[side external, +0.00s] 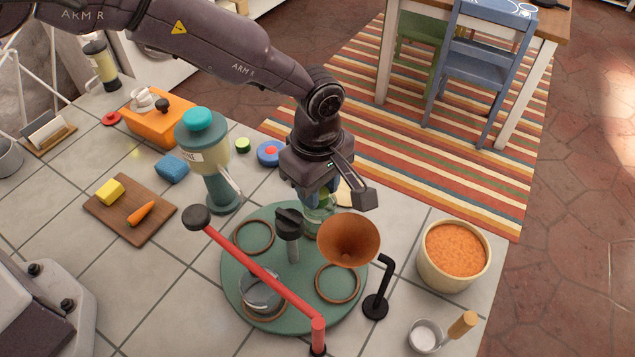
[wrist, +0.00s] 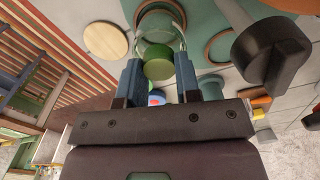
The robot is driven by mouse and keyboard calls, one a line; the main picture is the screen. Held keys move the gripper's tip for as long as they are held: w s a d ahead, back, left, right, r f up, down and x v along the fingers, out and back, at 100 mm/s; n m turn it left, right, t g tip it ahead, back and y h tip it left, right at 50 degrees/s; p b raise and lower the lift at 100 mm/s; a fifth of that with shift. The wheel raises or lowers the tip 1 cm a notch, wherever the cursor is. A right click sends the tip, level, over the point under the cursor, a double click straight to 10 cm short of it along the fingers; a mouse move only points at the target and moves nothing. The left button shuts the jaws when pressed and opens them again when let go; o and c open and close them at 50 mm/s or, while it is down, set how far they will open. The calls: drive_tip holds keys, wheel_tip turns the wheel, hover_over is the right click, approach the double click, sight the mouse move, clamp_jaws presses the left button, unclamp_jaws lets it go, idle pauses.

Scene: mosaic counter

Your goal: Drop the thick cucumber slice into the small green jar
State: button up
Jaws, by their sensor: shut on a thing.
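My gripper (wrist: 158,75) is shut on the thick cucumber slice (wrist: 158,62), a green disc pinched between the two blue fingers. In the side external view my gripper (side external: 318,197) points down at the back of the green turntable, and a bit of green shows by the fingertips. A small see-through greenish jar (side external: 318,220) stands right under the fingers. Its glass rim also shows behind the slice in the wrist view (wrist: 160,20). The fingers hide part of the jar, and I cannot tell if the slice is inside its mouth or just above it.
The green turntable (side external: 232,290) has a dark central knob (side external: 289,222), empty rings and a clear glass jar (side external: 262,292). A red bar (side external: 262,275) crosses above it. A copper funnel (side external: 348,238) stands close right of my gripper. A smaller green piece (side external: 243,145) lies behind.

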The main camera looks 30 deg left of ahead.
drive_tip(key=shift+f, duration=0.1)
drive_tip(key=o, duration=1)
drive_tip(key=shift+r, duration=3.5)
